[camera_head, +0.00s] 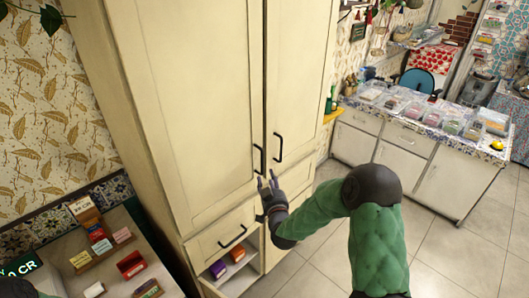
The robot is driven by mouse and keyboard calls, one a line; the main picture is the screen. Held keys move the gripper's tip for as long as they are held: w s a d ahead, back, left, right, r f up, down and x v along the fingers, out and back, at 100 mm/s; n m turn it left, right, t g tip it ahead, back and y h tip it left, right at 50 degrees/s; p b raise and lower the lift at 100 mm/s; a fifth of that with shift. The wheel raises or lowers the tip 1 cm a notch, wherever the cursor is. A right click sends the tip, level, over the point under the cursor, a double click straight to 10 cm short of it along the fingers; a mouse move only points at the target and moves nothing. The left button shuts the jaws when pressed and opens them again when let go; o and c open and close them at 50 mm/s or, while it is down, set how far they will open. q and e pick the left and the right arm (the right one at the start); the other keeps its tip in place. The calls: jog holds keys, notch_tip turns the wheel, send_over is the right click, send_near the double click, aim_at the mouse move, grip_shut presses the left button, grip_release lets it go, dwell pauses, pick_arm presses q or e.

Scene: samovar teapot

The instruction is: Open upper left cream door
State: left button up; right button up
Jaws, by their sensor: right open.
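The upper left cream door (205,100) belongs to a tall cream cabinet and looks closed. Its dark vertical handle (257,159) is near the door's lower right edge. My right gripper (267,180) is open and empty, with its fingers pointing up just below this handle. Whether the fingers touch the handle or the door cannot be told. My left gripper is not in view.
The upper right door (296,70) beside it has its own handle (279,148). Below is a drawer (222,236) and an open space with purple (217,269) and orange boxes (237,253). A table with small boxes (131,264) stands at lower left. Tiled floor (450,250) lies right.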

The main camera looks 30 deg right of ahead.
jog(key=x, duration=1)
jog(key=shift+w+d+r+p, duration=0.1)
jog(key=shift+w+d+p, duration=0.05)
jog(key=shift+w+p, duration=0.2)
grip_shut()
